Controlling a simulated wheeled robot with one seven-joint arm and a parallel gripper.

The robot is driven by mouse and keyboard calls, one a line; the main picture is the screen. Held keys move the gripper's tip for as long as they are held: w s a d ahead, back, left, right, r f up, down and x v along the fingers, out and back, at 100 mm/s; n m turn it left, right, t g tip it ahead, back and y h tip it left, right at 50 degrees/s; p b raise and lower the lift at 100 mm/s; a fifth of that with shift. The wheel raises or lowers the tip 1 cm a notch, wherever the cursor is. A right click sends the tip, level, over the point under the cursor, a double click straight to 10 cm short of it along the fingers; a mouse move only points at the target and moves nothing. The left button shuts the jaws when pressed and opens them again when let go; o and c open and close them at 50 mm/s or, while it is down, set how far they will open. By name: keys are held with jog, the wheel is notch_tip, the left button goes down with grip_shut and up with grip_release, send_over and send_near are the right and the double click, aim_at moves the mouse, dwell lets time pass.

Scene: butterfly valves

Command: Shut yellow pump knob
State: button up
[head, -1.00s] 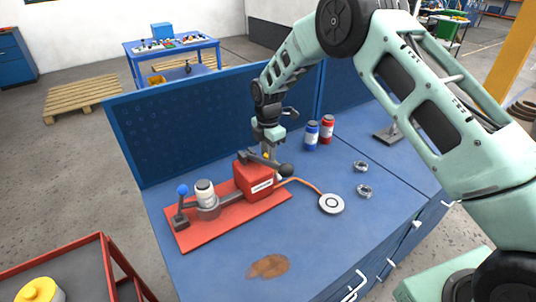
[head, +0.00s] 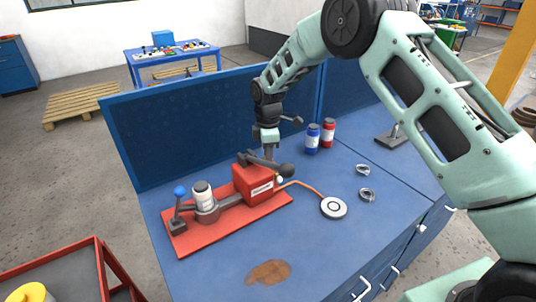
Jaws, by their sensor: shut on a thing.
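The red pump (head: 253,183) stands on a red base plate (head: 222,232) on the blue workbench, with dark handles across its top. My gripper (head: 269,156) points down just behind the top of the pump, among the dark handle parts. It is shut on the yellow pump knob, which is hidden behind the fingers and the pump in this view. How far the knob is turned cannot be seen.
An orange hose runs to a round metal disc (head: 333,208). Blue (head: 312,139) and red (head: 328,133) bottles stand right of my gripper. The front bench top is clear, with a brown stain.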

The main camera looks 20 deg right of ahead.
jog(key=shift+r, duration=0.1)
jog(key=o, duration=1)
jog(key=shift+c, duration=0.2)
jog(key=n+p, duration=0.2)
jog(key=n, duration=0.1)
jog(key=shift+r, duration=0.15)
jog(key=n+p, duration=0.3)
jog(key=n, duration=0.1)
jog(key=shift+n, duration=0.4)
notch_tip(320, 180, up, 17)
jog(key=b, duration=0.6)
jog(key=s+a+m, duration=0.3)
jog(key=s, duration=0.6)
jog(key=s+a+m+b, duration=0.1)
jog(key=s+a+m, duration=0.2)
jog(key=s, duration=0.6)
jog(key=s+a+f+m+y, duration=0.1)
jog(key=s+a+m, duration=0.2)
jog(key=s, duration=0.6)
jog(key=shift+a+m+b, duration=0.2)
jog(key=shift+m+b, duration=0.15)
jog(key=shift+m, duration=0.25)
